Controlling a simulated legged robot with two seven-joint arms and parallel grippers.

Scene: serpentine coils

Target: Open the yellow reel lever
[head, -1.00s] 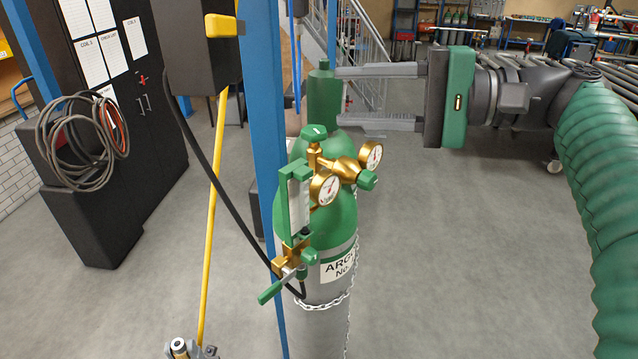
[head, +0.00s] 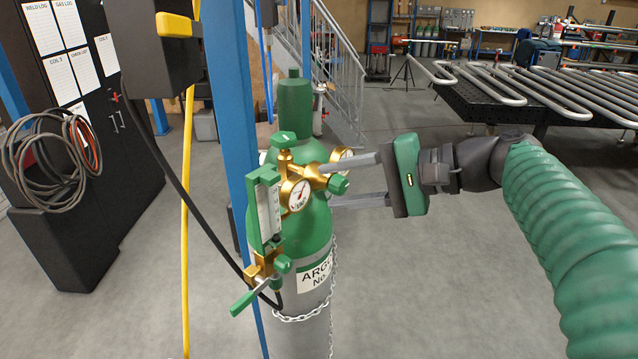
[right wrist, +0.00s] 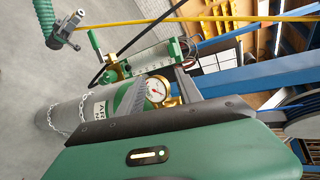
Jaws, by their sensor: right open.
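The yellow lever (head: 176,25) juts from the front of a dark reel box (head: 160,55) on a blue post at the upper left of the head view. A yellow line (head: 186,220) hangs straight down below the box. My right gripper (head: 328,184) is open, with its fingers pointing left at the gas regulator, well to the right of and below the lever. I cannot tell whether the fingers touch the regulator. My left gripper (right wrist: 68,30) shows small in the right wrist view, by the lower end of the yellow line; its jaws are unclear.
The green argon cylinder (head: 318,238), with its brass regulator (head: 298,192) and green flowmeter (head: 265,212), stands between my right gripper and the blue post (head: 232,130). A black cabinet (head: 100,170) with coiled hoses is at left.

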